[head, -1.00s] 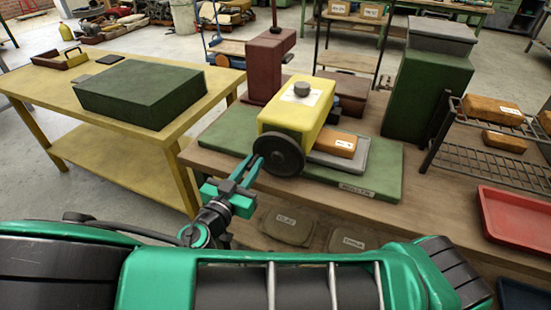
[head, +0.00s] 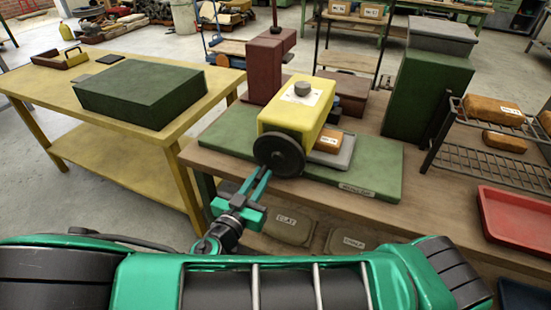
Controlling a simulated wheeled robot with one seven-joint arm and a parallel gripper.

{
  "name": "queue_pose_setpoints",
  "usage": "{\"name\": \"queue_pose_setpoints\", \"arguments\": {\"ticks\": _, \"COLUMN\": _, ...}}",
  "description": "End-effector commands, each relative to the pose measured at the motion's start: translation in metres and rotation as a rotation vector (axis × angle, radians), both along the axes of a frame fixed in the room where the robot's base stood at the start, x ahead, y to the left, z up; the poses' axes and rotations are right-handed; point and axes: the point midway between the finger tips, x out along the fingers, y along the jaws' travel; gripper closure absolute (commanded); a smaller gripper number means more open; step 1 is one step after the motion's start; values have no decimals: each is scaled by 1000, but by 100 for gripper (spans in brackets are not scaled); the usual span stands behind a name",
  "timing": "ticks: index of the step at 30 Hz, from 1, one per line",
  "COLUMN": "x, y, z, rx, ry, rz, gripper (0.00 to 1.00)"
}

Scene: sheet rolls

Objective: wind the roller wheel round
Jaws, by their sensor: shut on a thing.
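The roller wheel (head: 279,156) is a dark disc on the near face of the yellow roller machine (head: 291,119), which stands on a green base (head: 372,178). My gripper (head: 262,173) reaches up from below, its teal fingers closed at the wheel's lower left edge. The exact spot it grips is hidden by the fingers. A brown labelled slab (head: 328,143) on a grey plate (head: 340,155) lies at the machine's right side, partly hidden by the yellow housing.
A yellow table (head: 50,85) with a dark green block (head: 142,92) stands at left. A maroon machine (head: 266,68) is behind the roller. A dark green cabinet (head: 425,90), a wire rack (head: 480,160) and a red tray (head: 515,218) stand at right. Labelled sacks (head: 289,224) lie below.

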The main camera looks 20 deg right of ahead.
Motion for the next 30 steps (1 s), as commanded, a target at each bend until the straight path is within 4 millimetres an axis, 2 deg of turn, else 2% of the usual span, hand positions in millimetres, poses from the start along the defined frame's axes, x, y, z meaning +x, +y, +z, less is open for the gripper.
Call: {"name": "queue_pose_setpoints", "arguments": {"ticks": 30, "x": -26, "y": -37, "z": -3, "rx": -5, "ry": -6, "rz": -7, "gripper": 100}}
